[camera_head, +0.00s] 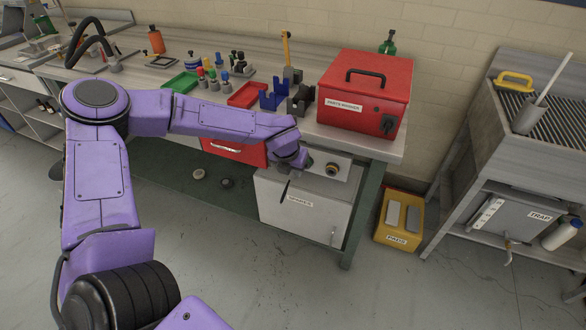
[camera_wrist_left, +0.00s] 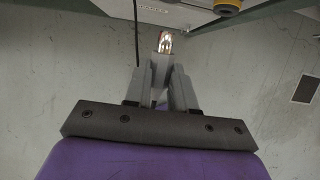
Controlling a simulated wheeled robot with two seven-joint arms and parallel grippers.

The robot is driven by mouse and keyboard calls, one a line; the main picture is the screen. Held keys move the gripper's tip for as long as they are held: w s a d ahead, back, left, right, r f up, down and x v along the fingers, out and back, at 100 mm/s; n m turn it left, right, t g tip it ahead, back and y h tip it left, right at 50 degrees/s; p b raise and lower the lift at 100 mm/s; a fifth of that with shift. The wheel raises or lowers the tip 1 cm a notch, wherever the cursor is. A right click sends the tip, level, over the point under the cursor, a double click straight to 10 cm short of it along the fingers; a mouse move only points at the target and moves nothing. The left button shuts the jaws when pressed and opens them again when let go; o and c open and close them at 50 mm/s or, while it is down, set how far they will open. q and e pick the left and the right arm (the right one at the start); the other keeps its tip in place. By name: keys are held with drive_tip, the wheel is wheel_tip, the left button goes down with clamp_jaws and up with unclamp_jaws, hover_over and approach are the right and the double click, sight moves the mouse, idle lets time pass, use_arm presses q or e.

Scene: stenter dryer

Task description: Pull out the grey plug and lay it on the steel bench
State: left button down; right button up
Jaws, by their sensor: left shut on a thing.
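My left gripper (camera_head: 307,173) is in front of the white cabinet (camera_head: 303,215) under the bench. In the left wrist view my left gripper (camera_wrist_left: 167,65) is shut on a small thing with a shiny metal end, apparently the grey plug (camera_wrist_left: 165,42). Most of the plug is hidden between the fingers, and it is too small to make out in the head view. A thin dark cord (camera_wrist_left: 136,30) hangs beside the fingers. The steel bench (camera_head: 345,136) has a grey top, above and behind the gripper. My right gripper is not in view.
A red parts washer box (camera_head: 362,92), a red tray (camera_head: 248,94), a green tray (camera_head: 181,82) and a blue holder (camera_head: 273,97) crowd the bench. A yellow pads bin (camera_head: 398,228) stands on the floor to the right.

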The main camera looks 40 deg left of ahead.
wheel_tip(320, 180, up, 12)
drive_tip(key=p, duration=1.1)
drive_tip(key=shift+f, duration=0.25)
